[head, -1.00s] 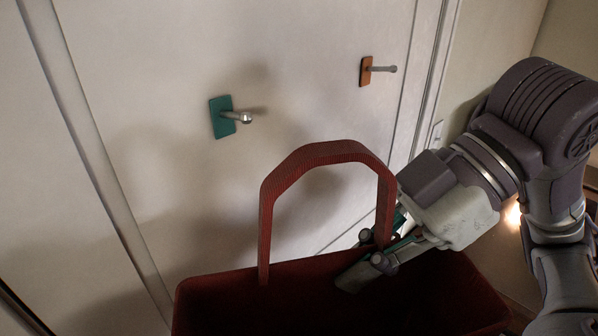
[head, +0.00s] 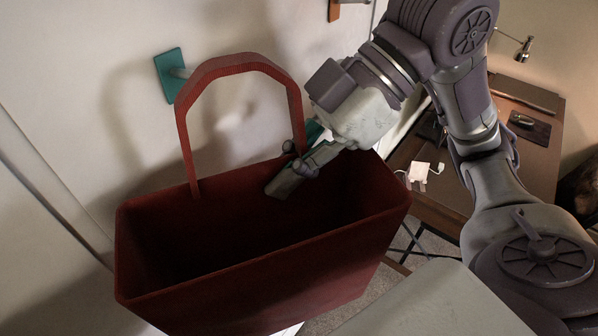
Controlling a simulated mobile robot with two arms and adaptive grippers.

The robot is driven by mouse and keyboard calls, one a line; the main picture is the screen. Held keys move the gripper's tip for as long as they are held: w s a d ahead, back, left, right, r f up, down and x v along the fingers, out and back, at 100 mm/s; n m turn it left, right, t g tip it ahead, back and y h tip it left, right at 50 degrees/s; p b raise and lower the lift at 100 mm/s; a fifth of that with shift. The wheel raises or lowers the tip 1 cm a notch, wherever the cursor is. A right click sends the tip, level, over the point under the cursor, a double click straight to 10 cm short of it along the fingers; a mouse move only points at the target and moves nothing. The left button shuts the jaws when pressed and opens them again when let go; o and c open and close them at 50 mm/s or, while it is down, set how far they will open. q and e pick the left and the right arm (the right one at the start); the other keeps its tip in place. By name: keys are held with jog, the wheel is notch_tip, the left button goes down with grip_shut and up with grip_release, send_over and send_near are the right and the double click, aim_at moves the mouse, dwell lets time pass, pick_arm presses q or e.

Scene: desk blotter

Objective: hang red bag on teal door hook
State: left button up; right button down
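The red bag (head: 250,285) hangs upright and open-topped in front of the pale door. Its arched handle (head: 240,65) stands up from the far rim. My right gripper (head: 285,172) is shut on the right leg of the handle, just above the bag's mouth. The teal door hook (head: 167,78) is on the door, just left of the top of the handle. The handle's upper left part covers the end of the hook's peg, so I cannot tell whether the peg is inside the loop. My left gripper is out of view.
An orange hook (head: 335,10) is on the door at the top edge. A brown desk (head: 540,150) with a lamp (head: 513,45) and small items stands at the right, beyond my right arm. The door left of the bag is clear.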

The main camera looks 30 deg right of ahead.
jog(key=shift+w+a, duration=0.3)
jog(key=shift+w, duration=0.2)
jog(key=shift+w+a+f, duration=0.1)
jog(key=shift+w+a, duration=0.05)
jog(key=shift+w, duration=0.3)
jog(key=shift+w+a+f, duration=0.1)
jog(key=shift+w, duration=0.35)
jog(key=w, duration=0.2)
jog(key=shift+w+a+f, duration=0.4)
jog(key=shift+f, duration=0.2)
